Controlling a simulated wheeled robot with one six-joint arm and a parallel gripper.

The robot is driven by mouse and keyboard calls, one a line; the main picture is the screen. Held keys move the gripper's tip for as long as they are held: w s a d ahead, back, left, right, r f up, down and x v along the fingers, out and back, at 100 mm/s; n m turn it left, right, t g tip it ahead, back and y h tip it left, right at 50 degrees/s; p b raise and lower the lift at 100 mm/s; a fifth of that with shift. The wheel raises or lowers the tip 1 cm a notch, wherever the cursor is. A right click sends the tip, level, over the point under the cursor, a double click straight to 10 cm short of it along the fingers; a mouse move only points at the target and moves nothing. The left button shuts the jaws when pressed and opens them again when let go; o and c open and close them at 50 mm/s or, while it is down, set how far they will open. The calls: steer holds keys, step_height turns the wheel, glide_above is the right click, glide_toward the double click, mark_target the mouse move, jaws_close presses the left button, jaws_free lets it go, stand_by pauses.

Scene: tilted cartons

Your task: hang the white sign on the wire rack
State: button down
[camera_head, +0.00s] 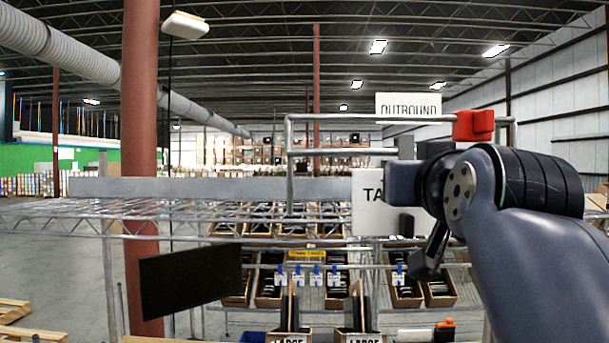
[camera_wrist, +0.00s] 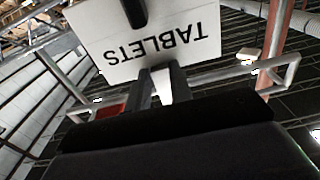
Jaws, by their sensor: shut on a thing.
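The white sign (camera_head: 368,218) is in my gripper (camera_head: 408,222), in front of the wire rack (camera_head: 200,212). In the wrist view the sign (camera_wrist: 115,35) shows the word TABLETS upside down, with my gripper's two dark fingers (camera_wrist: 160,88) at its edge. My gripper is shut on the sign. In the head view my arm hides the sign's right part. The rack's grey top rail (camera_head: 340,117) stands above the sign; it also shows in the wrist view (camera_wrist: 225,73). I cannot tell whether sign and rack touch.
A red block (camera_head: 473,125) sits on the top rail at the right. A white OUTBOUND sign (camera_head: 408,106) is beside it. A black panel (camera_head: 190,285) shows at the lower left. Cartons (camera_head: 405,292) with dark items stand below. A red-brown column (camera_head: 140,90) rises at the left.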

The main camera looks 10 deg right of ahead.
steer(key=shift+f, duration=0.55)
steer(key=shift+s, duration=0.1)
steer(key=c, duration=1.2)
jaws_free()
steer(key=shift+o, duration=0.2)
steer(key=shift+s+a, duration=0.1)
